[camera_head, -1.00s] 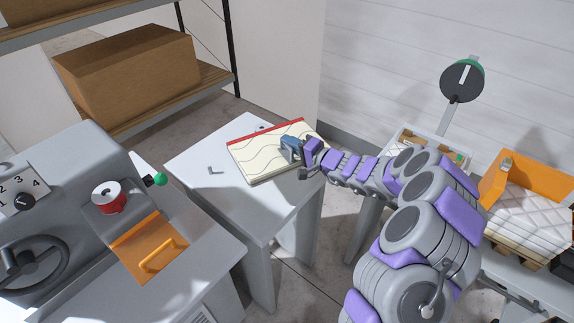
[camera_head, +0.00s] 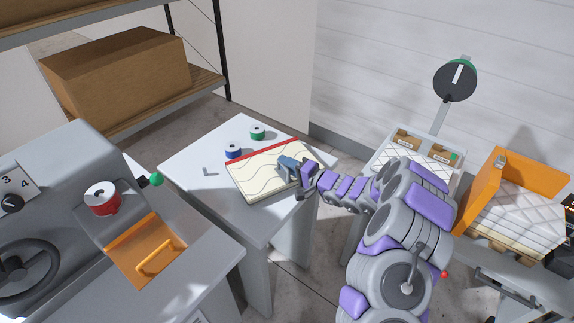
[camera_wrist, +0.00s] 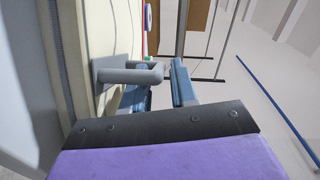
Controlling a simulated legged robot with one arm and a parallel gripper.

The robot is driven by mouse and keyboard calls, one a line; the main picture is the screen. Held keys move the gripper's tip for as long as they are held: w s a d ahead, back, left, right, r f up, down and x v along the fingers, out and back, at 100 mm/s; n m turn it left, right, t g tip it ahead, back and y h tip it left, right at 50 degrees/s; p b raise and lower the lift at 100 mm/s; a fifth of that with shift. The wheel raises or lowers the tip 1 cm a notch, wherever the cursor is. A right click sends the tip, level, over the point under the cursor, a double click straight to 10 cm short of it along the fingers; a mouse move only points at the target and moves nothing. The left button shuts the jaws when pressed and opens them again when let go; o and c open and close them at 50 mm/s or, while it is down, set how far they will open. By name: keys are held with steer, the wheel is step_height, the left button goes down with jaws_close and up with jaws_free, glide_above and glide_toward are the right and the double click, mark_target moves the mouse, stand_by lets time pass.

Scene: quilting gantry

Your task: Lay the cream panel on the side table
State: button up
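The cream panel (camera_head: 262,179), with wavy lines and a red strip along its far edge, lies on the grey side table (camera_head: 202,188). It looks flat, but I cannot tell whether all of it touches the top. My gripper (camera_head: 288,165) is at the panel's right end, in front of part of it. In the wrist view the panel (camera_wrist: 94,25) stands at the left with a grey handle (camera_wrist: 132,75) jutting from it. The blue fingers of my gripper (camera_wrist: 162,90) straddle the handle's outer end, with a narrow gap at the right finger.
A blue spool (camera_head: 233,151), a green spool (camera_head: 257,132) and a small grey fitting (camera_head: 208,171) are on the table. A grey machine with an orange flap (camera_head: 148,248) stands front left. An orange bin (camera_head: 488,190) holds quilted pads at right.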

steer(key=shift+o, duration=0.7)
steer(key=shift+d, duration=0.45)
steer(key=shift+o, duration=0.4)
steer(key=shift+d+r, duration=0.1)
steer(key=shift+d, duration=0.75)
steer(key=shift+s+a, duration=0.1)
steer(key=shift+s, duration=0.45)
steer(key=w+d+f+p+v, duration=0.1)
steer(key=p+v, duration=0.1)
steer(key=v, duration=0.9)
steer(key=s+a+r+n+g+y, duration=0.3)
steer(key=s+a+r+n+g, duration=0.4)
steer(key=s+a+r, duration=0.5)
steer(key=s+a+r+n+g+h, duration=0.1)
steer(key=s+a+r+g+h, duration=0.15)
steer(key=s, duration=0.45)
steer(key=s+a+r+n+g+h, duration=0.1)
steer(key=s+a+r+g, duration=0.1)
steer(key=s+g, duration=0.35)
steer(key=s+d+f+m+t+h, duration=0.1)
steer(key=s+d+m+t+h, duration=0.1)
steer(key=s+d+h, duration=1.1)
steer(key=s+d+m, duration=0.1)
steer(key=s+d, duration=0.4)
steer(key=s, duration=0.3)
steer(key=shift+s+d+f, duration=0.15)
steer(key=shift+d+f, duration=0.1)
steer(key=shift+d, duration=0.1)
